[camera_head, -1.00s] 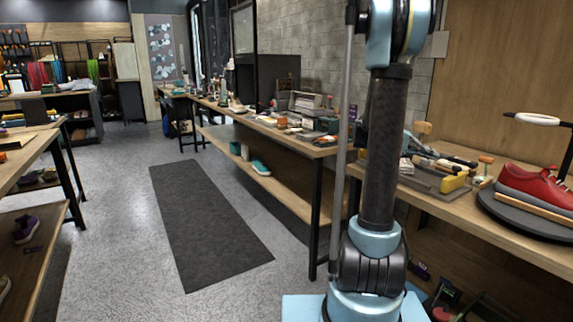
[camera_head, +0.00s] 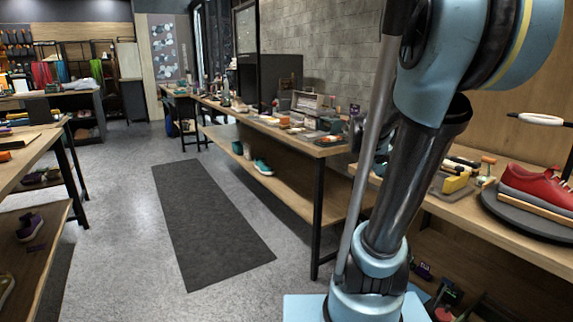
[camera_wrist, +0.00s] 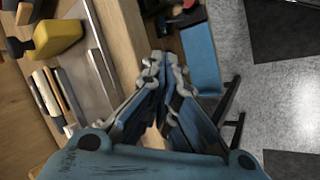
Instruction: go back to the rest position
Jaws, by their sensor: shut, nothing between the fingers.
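My gripper (camera_wrist: 160,68) shows in the wrist view, its fingers closed together at the tips with nothing between them. It is over the front edge of the wooden workbench (camera_wrist: 118,30), beside a tray of tools, with grey floor to the right. In the head view my arm rises at the right of the picture and its upper part leans toward the camera. The gripper itself is out of the head view.
A red sneaker (camera_head: 535,186) sits on a dark round stand on the right bench. A yellow block (camera_head: 456,182) lies in the tray; a yellow thing (camera_wrist: 58,38) is near my gripper. A dark mat (camera_head: 212,225) lies on clear floor at left.

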